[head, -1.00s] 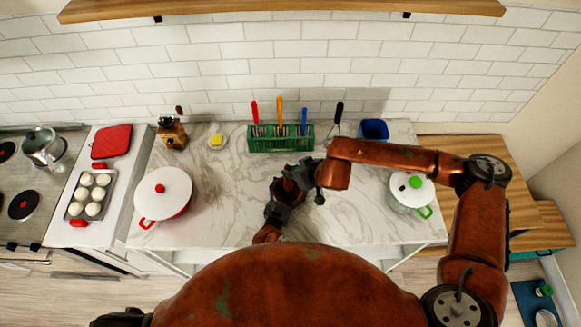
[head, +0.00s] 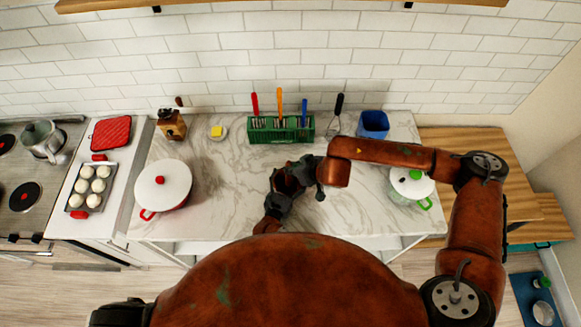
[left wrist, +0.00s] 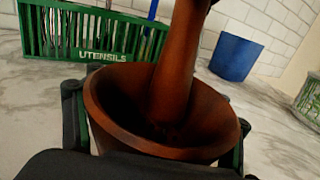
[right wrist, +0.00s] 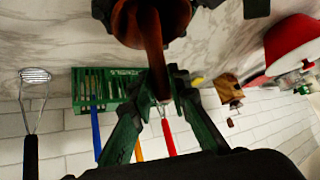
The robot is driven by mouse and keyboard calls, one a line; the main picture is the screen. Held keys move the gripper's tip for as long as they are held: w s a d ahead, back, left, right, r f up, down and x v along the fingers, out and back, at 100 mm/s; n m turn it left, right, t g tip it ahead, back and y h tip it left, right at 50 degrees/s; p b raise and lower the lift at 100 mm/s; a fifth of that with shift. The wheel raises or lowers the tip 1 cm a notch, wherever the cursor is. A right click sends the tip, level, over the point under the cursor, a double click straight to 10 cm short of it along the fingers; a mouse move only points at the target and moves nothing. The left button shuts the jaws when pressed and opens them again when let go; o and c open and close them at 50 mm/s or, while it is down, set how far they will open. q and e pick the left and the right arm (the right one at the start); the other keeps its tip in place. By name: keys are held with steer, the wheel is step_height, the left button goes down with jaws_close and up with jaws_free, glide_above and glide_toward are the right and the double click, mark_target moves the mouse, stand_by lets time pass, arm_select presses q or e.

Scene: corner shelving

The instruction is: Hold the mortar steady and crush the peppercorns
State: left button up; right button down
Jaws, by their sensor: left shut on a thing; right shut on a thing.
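The brown wooden mortar (left wrist: 105,115) stands upright on the marble counter, between the fingers of my left gripper (head: 280,193), which is shut around its outside. The brown pestle (left wrist: 175,65) stands in the mortar, slightly tilted, its lower end inside the bowl. My right gripper (right wrist: 160,95) is shut on the pestle's upper part, above the mortar. The right wrist view shows the pestle (right wrist: 152,45) running down into the mortar (right wrist: 122,25). The bowl's inside is dark, and I cannot make out any peppercorns. In the head view my grippers mostly cover both objects.
A green utensil rack (head: 270,135) stands close behind the mortar, with a blue container (head: 373,124) to its right. A white-lidded red pot (head: 160,190) is left, a white pot with green handles (head: 410,188) right.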

steer(key=shift+d+f, duration=0.1)
steer(key=shift+d, duration=0.45)
steer(key=shift+f, duration=0.1)
steer(key=shift+f, duration=1)
steer(key=shift+r, duration=0.1)
step_height(320, 180, up, 2)
